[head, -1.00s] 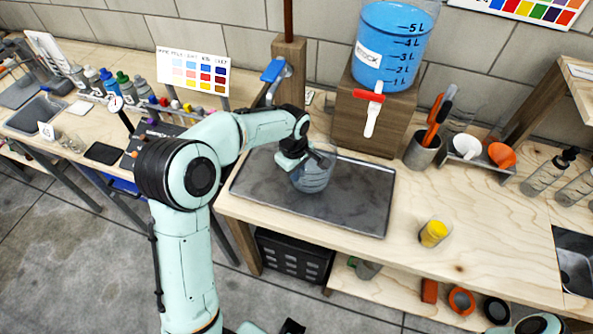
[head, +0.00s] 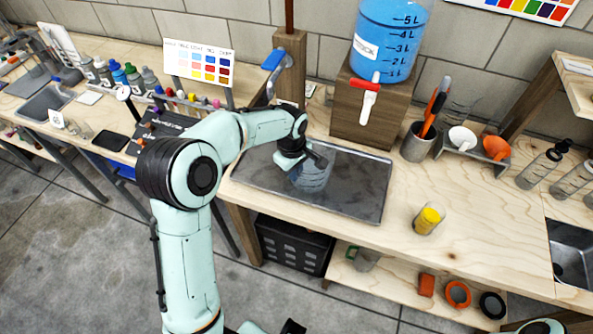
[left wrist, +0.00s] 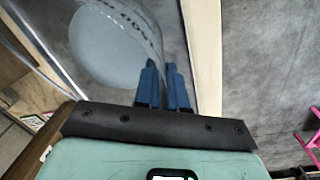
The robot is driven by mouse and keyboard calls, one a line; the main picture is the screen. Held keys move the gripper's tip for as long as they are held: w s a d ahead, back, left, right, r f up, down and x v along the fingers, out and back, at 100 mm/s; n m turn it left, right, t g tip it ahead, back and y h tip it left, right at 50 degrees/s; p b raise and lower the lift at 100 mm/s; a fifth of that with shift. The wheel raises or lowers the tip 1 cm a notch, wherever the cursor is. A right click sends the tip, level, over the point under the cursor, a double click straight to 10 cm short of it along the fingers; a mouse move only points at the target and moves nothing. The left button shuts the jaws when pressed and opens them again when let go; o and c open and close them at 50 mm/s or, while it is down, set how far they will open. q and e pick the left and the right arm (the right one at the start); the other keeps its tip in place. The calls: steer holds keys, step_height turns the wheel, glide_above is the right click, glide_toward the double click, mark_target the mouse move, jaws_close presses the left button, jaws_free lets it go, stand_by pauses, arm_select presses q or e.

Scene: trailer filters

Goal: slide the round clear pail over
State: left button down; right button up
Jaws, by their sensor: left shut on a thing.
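The round clear pail (head: 311,175) stands on the dark metal tray (head: 350,192) on the wooden bench, nearer the tray's front edge than its back. My left gripper (head: 318,160) reaches down to the pail's rim from the left and covers part of it. In the left wrist view, the blue fingers (left wrist: 164,88) are close together at the wall of the pail (left wrist: 112,45), shut on it. The pail looks upright. My right gripper is out of view.
A wooden block (head: 360,120) with a large blue-filled container (head: 385,45) and its tap (head: 368,98) stands behind the tray. A yellow-filled cup (head: 428,220) stands to the right. A tool cup (head: 418,142) is farther back. The tray's right part is bare.

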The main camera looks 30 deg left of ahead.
arm_select(q)
steer(key=shift+a+f, duration=0.1)
steer(key=shift+f, duration=0.05)
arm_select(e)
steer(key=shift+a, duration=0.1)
arm_select(q)
steer(key=c, duration=1.1)
jaws_free()
steer(key=shift+w, duration=0.1)
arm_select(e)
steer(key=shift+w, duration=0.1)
arm_select(q)
steer(key=r, duration=0.4)
steer(key=r+p, duration=0.1)
steer(key=r, duration=0.4)
steer(key=s+r, duration=0.1)
steer(key=r, duration=0.3)
steer(key=shift+a+r, duration=0.15)
steer(key=shift+r, duration=0.1)
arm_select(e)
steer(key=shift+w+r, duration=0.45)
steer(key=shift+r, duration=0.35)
